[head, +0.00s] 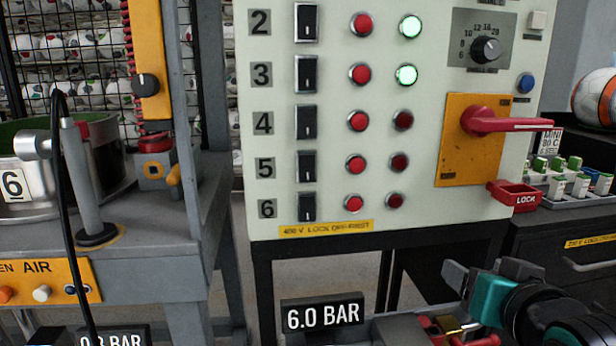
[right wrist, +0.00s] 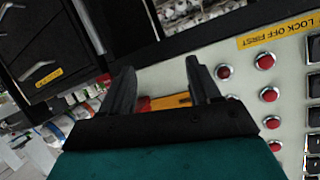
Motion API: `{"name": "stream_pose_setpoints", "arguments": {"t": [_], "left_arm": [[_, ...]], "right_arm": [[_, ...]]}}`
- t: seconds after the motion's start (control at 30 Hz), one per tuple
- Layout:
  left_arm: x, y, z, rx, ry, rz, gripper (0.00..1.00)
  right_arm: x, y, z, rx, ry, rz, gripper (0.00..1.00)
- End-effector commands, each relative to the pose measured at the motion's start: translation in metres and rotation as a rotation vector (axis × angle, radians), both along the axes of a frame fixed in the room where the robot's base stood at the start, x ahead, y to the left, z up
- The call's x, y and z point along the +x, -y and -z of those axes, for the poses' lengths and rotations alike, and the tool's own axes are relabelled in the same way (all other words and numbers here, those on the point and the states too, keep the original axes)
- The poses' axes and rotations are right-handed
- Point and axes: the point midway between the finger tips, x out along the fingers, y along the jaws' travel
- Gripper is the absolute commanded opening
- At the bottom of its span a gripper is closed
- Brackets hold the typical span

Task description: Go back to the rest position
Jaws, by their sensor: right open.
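My right gripper (head: 484,270) is at the lower right of the head view, in front of and below the control panel (head: 440,215). In the right wrist view its two dark fingers (right wrist: 160,68) stand apart with nothing between them. The panel appears behind them there, tilted. My left gripper is not in view.
The panel has a red rotary handle (head: 500,122) lying level on an orange plate, with a red lock tag (head: 515,195) below. Lamps beside labels 2 and 3 glow green; lower ones are dark. A press frame (head: 190,230) stands left, a dark cabinet (head: 560,245) right.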

Motion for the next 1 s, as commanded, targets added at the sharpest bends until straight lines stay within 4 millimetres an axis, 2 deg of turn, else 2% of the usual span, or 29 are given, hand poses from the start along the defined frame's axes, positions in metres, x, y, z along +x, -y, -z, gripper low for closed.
{"name": "stream_pose_setpoints", "arguments": {"t": [0.03, 0.1, 0.17, 0.3, 0.5, 0.67, 0.7, 1.0], "left_arm": [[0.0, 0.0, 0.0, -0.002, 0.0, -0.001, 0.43], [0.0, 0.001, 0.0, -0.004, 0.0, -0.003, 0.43], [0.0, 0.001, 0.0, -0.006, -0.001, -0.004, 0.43], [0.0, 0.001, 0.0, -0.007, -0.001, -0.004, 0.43], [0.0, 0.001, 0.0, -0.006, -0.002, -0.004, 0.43], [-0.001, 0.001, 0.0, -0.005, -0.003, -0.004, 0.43], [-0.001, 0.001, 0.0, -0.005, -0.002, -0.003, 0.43], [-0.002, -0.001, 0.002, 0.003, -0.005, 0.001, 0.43]], "right_arm": [[-0.01, -0.003, 0.031, -0.027, -0.087, -0.018, 0.62], [-0.027, -0.006, 0.067, -0.064, -0.196, -0.049, 0.62], [-0.043, -0.009, 0.098, -0.094, -0.29, -0.077, 0.62], [-0.09, -0.015, 0.161, -0.157, -0.501, -0.153, 0.62], [-0.162, -0.022, 0.223, -0.216, -0.753, -0.266, 0.62], [-0.22, -0.027, 0.256, -0.245, -0.923, -0.356, 0.62], [-0.204, -0.03, 0.258, -0.245, -0.864, -0.355, 0.62], [-0.156, -0.054, 0.284, -0.23, -0.586, -0.384, 0.62]]}}
